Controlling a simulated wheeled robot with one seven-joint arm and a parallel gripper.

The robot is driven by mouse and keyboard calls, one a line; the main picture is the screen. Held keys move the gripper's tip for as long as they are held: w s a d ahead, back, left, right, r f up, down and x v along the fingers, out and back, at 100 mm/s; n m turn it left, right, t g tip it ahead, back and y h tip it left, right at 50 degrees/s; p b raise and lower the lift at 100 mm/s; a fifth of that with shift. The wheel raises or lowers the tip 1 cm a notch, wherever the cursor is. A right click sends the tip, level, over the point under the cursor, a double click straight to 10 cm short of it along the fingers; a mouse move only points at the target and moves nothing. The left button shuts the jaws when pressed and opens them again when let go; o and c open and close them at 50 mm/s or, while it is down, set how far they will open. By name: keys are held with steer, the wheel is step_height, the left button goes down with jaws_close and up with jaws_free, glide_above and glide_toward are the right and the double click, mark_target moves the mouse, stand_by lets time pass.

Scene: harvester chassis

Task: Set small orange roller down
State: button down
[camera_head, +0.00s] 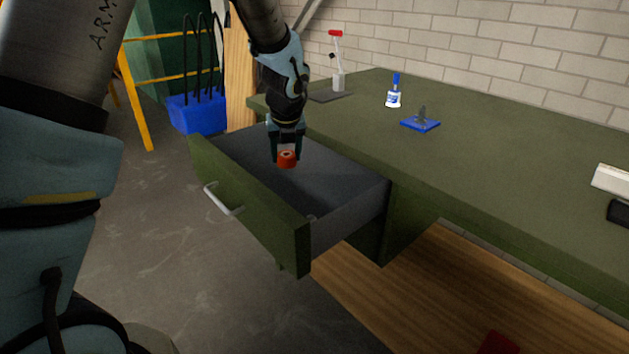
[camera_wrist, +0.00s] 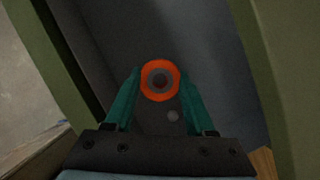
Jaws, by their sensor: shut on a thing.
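The small orange roller (camera_head: 287,159) is between the fingers of my gripper (camera_head: 286,152), over the open drawer (camera_head: 262,220). In the wrist view the roller (camera_wrist: 160,66) shows its round end with a grey centre, and the teal fingertips of my gripper (camera_wrist: 159,88) close on its two sides. The dark drawer floor (camera_wrist: 200,55) lies beyond it. I cannot tell how high the roller is above the floor. A small round grey thing (camera_wrist: 172,116) shows between the fingers, in the drawer.
The green bench top (camera_head: 480,150) holds a glue bottle (camera_head: 393,94), a blue plate with a grey part (camera_head: 421,123) and a red-topped device (camera_head: 338,75). The drawer has a grey handle (camera_head: 222,199). A blue bin (camera_head: 195,113) stands behind. Most of the drawer looks bare.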

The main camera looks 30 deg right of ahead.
mark_target(288, 163)
steer(key=f, duration=1.1)
steer(key=shift+w+f, duration=0.25)
steer(key=shift+f, duration=0.05)
steer(key=shift+f, duration=0.15)
steer(key=shift+c, duration=1.2)
jaws_free()
steer(key=v, duration=1.2)
steer(key=shift+b, duration=0.4)
